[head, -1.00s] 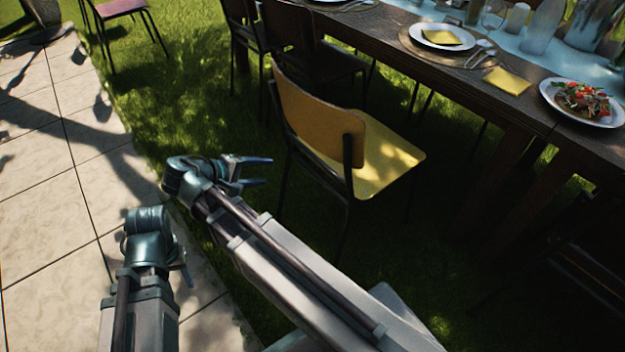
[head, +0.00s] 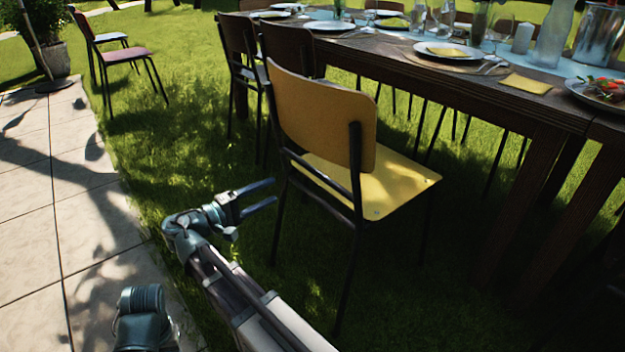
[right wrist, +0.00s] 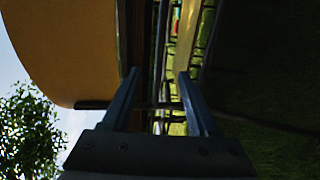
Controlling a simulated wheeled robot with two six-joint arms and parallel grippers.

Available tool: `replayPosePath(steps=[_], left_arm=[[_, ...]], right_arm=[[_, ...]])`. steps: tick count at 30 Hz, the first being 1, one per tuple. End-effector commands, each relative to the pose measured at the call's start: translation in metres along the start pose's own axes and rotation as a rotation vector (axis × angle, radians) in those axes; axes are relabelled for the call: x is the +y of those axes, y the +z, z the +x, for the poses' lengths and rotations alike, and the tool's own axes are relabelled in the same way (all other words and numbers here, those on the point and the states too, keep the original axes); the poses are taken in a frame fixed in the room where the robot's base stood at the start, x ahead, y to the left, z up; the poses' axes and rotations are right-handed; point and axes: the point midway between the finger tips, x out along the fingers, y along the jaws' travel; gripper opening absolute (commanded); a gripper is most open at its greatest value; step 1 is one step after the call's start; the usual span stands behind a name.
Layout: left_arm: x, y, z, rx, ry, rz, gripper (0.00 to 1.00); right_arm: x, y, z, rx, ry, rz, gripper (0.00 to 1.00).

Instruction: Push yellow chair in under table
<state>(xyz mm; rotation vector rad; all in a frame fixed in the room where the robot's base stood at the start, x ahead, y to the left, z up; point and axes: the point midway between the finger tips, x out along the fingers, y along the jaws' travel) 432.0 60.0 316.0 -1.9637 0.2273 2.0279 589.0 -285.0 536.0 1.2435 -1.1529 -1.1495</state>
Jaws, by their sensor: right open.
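The yellow chair (head: 325,115) stands upright on the grass with its backrest towards me and its yellow seat (head: 370,188) facing the dark wooden table (head: 500,105). Most of the seat shows outside the table edge. My right gripper (head: 272,191) is open and empty, just left of the chair's back legs and below the backrest. In the right wrist view, the backrest (right wrist: 65,45) fills the upper left and the open right gripper (right wrist: 158,75) points past its edge. I cannot tell whether a finger touches the frame. Only a wrist part of my left arm shows; its fingers are not visible.
Dark chairs (head: 290,50) stand along the table beyond the yellow one. A reddish chair (head: 125,55) stands apart on the grass at the upper left. Plates, glasses and a metal bucket (head: 600,35) are on the table. Stone paving (head: 35,220) at the left is open.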

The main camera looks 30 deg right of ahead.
Motion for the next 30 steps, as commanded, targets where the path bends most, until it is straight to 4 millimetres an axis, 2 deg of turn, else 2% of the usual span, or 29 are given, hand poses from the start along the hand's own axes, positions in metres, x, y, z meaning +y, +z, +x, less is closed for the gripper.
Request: replayPosePath(steps=[4,7,21,24,30], left_arm=[[0.0,0.0,-0.001,0.0,0.0,0.0,0.5],[0.0,0.0,-0.001,0.0,0.0,0.0,0.5],[0.0,0.0,-0.001,0.0,0.0,0.0,0.5],[0.0,0.0,-0.001,0.0,0.0,0.0,0.5],[0.0,0.0,-0.001,0.0,0.0,0.0,0.5]], right_arm=[[0.001,0.001,0.01,-0.003,-0.001,0.0,0.6],[0.001,0.001,0.026,-0.004,-0.001,0.0,0.6],[0.0,0.001,0.129,-0.004,-0.002,0.0,0.6],[0.0,0.0,0.144,-0.003,-0.002,0.0,0.6],[0.0,0.0,0.16,-0.001,-0.002,0.0,0.6]])
